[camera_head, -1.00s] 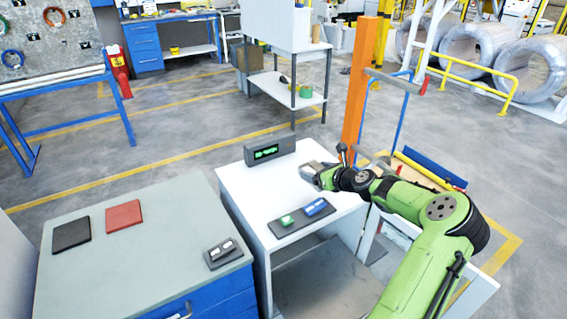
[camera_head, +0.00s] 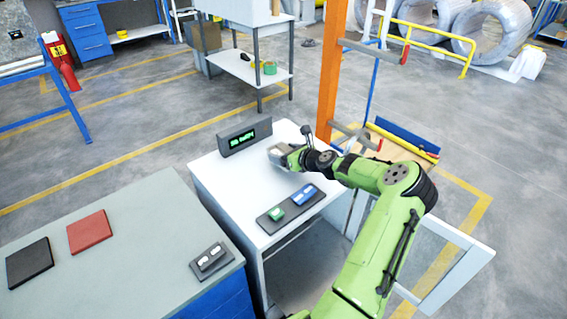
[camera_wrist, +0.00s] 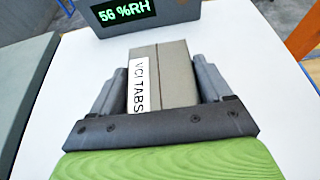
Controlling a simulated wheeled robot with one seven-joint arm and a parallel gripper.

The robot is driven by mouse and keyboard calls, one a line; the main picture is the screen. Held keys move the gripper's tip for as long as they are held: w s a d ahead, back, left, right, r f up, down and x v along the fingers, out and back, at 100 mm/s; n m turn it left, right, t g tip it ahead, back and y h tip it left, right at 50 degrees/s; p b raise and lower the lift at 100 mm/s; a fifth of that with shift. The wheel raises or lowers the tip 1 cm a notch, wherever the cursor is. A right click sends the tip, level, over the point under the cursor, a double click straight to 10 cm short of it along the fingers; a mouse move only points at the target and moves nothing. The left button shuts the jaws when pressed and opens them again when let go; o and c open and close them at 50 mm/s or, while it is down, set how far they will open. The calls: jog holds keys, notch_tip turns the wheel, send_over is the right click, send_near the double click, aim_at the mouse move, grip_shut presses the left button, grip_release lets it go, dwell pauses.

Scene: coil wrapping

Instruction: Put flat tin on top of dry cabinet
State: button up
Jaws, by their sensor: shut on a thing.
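The flat tin (camera_wrist: 172,75) is a grey box with a white "VCI TABS" label. In the wrist view it sits between the two fingers of my gripper (camera_wrist: 160,90), which is shut on it. In the head view my gripper (camera_head: 281,154) is over the back right of the white cabinet top (camera_head: 228,178), right of a grey humidity display. The tin is small and partly hidden by the gripper there. I cannot tell whether its underside touches the white top.
The humidity display (camera_head: 245,137) stands just beyond the tin and reads 56 %RH in the wrist view. A dark tray (camera_head: 268,224) with a green and a blue item lies at the front right. A grey-topped cabinet (camera_head: 130,250) stands left. The white top's left part is clear.

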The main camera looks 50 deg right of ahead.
notch_tip(320, 180, down, 3)
jog(key=shift+r+b, duration=0.1)
jog(key=shift+b, duration=0.25)
jog(key=shift+r, duration=0.1)
jog(key=o, duration=1.1)
